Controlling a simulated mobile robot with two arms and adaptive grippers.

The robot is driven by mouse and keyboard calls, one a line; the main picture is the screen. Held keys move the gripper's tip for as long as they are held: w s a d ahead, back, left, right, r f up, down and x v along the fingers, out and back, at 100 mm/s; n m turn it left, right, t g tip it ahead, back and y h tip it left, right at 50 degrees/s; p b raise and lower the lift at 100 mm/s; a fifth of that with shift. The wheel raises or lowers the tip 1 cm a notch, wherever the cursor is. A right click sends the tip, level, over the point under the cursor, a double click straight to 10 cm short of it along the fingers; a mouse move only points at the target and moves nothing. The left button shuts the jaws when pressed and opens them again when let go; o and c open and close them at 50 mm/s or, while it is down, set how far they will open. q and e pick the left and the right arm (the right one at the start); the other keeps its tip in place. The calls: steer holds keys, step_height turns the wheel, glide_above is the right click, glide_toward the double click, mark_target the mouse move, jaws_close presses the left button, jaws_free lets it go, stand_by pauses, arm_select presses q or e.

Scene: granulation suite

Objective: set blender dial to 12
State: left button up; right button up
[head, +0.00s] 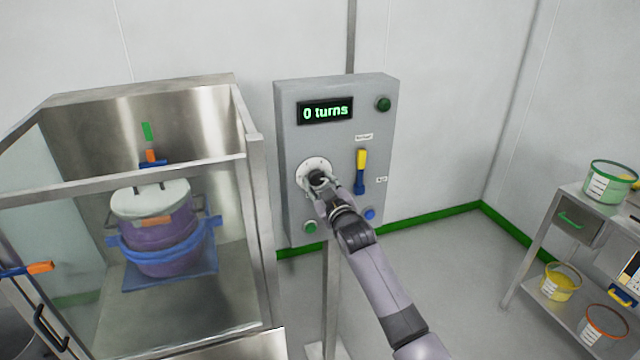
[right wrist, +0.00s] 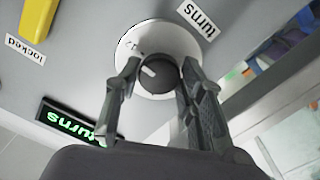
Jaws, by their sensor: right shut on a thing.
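The blender dial is a black knob on a round white plate (head: 314,165) on the grey control box (head: 287,130). In the right wrist view the black knob (right wrist: 157,76) has a white pointer mark. My right gripper (head: 322,182) is at the dial. In the right wrist view its two fingers (right wrist: 157,88) lie either side of the knob, shut on it. The display (head: 325,111) above reads "0 turns". The scale marks on the plate are mostly hidden or too small to read. My left gripper is not in view.
The box also carries a yellow and blue lever (head: 361,170), green buttons (head: 383,104) and a blue button (head: 369,214). A glass-fronted steel enclosure (head: 255,190) with a purple drum (head: 160,240) stands left. A steel cart (head: 588,215) with tubs stands right.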

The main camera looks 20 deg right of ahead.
steer(key=shift+f, duration=0.15)
steer(key=o, duration=1.1)
steer(key=shift+o, duration=0.2)
steer(key=s, duration=1.2)
steer(key=shift+d, duration=0.2)
